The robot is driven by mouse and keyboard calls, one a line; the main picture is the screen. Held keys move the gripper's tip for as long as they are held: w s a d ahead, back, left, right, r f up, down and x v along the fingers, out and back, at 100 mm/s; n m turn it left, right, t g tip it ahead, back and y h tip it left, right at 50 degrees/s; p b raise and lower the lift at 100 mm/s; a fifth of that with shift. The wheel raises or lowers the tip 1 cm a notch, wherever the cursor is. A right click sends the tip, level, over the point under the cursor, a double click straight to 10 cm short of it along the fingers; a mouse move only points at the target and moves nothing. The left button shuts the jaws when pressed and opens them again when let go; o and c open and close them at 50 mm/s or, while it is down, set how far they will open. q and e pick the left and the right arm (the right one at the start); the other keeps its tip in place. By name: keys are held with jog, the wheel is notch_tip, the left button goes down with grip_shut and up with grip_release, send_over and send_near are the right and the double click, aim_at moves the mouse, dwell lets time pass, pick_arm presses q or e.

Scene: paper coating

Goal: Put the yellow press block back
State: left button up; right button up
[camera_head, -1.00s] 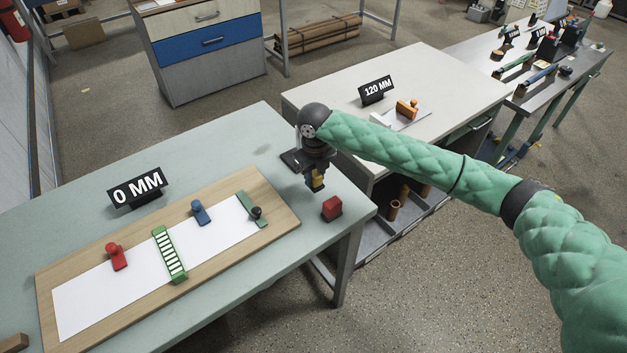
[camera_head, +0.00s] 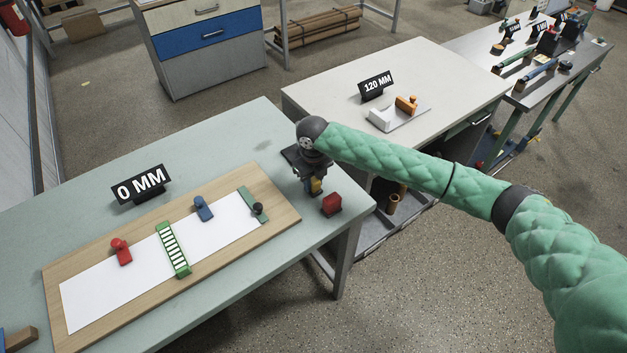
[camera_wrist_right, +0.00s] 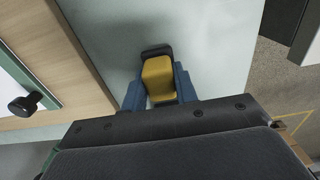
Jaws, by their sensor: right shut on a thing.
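The yellow press block (camera_head: 316,186) is between the fingers of my right gripper (camera_head: 314,189), at the right end of the pale green table, just left of the red block (camera_head: 332,203). In the right wrist view, the blue fingers of my right gripper (camera_wrist_right: 160,92) are shut on the yellow block (camera_wrist_right: 158,75), with a black piece at its far end. It is close over the table or on it; I cannot tell if it touches. My left gripper is not in view.
A wooden board (camera_head: 283,210) with white paper lies left of the gripper. It carries a red piece (camera_head: 121,250), a green ladder-like piece (camera_head: 172,250), a blue piece (camera_head: 203,209) and a green bar (camera_head: 253,205). A 0 MM sign (camera_head: 141,184) stands behind. The table's right edge is near.

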aim_at(313, 179)
jog(key=o, duration=1)
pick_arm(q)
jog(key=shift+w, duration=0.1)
pick_arm(e)
jog(key=shift+o, duration=0.2)
jog(key=shift+r, duration=0.35)
notch_tip(313, 179, up, 4)
jog(key=shift+f+b, duration=0.25)
jog(key=shift+b, duration=0.9)
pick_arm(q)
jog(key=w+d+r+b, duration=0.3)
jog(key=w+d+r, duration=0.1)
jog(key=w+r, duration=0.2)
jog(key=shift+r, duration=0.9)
pick_arm(e)
notch_tip(313, 179, up, 8)
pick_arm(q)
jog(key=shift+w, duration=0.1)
